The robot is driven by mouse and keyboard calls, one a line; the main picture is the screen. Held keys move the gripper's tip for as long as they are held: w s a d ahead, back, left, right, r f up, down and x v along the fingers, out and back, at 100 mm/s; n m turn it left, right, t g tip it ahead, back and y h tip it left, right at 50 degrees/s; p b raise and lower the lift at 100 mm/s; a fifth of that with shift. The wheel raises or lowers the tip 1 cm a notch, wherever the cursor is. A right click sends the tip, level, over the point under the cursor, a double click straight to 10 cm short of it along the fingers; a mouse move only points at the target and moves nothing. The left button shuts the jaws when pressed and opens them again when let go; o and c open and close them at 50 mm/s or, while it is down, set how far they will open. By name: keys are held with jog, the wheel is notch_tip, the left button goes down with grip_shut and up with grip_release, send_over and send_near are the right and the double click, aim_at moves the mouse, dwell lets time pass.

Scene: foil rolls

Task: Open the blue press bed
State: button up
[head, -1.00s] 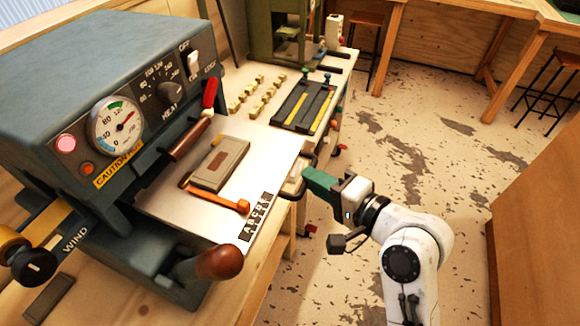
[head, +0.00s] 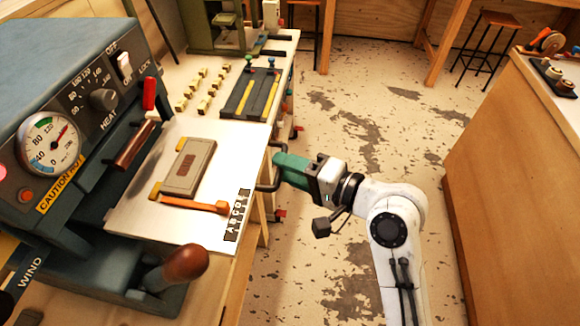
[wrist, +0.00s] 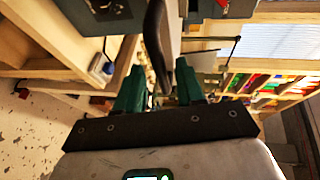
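The blue press (head: 60,60) stands at the left in the head view. Its pale metal bed (head: 200,240) lies out of the press front, roughly level, with a dark handle (head: 264,184) on its right edge. My gripper (head: 278,167), with green fingers, is at this handle. In the wrist view, the dark handle (wrist: 157,45) runs between the two fingers (wrist: 160,88). The fingers stand apart with gaps showing beside it. Their tips are partly hidden in the head view. A tan block (head: 187,167) and an orange-brown tool (head: 195,205) lie on the bed.
A brown-knobbed lever (head: 185,266) sticks out at the press front. A dark tray with yellow strips (head: 250,93) and several small pale blocks (head: 205,85) lie behind on the bench. A wooden cabinet (head: 510,180) stands at the right. Open speckled floor (head: 400,130) lies between.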

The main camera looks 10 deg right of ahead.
jog(key=b+v, duration=0.1)
jog(key=v, duration=0.9)
jog(key=shift+s+d+b, duration=0.25)
jog(key=shift+d+b, duration=0.05)
jog(key=shift+b, duration=0.05)
dwell(0.3)
jog(key=s+d+f+n+g+h, duration=0.2)
jog(key=s+d+f+h, duration=0.15)
jog(key=f, duration=0.45)
jog(key=s+d+f+n+g+h, duration=0.1)
jog(key=s+d+f+g+h, duration=0.2)
jog(key=f, duration=0.5)
jog(key=s+d+f+n+g+h, duration=0.2)
jog(key=s+d+f, duration=0.1)
jog(key=s, duration=0.4)
jog(key=s+d+f+n+g+h, duration=0.2)
jog(key=s+d+f+h, duration=0.1)
jog(key=s+f, duration=0.2)
jog(key=s, duration=0.2)
jog(key=shift+s+f+g, duration=0.25)
jog(key=shift+s+g, duration=0.05)
jog(key=shift+g, duration=0.1)
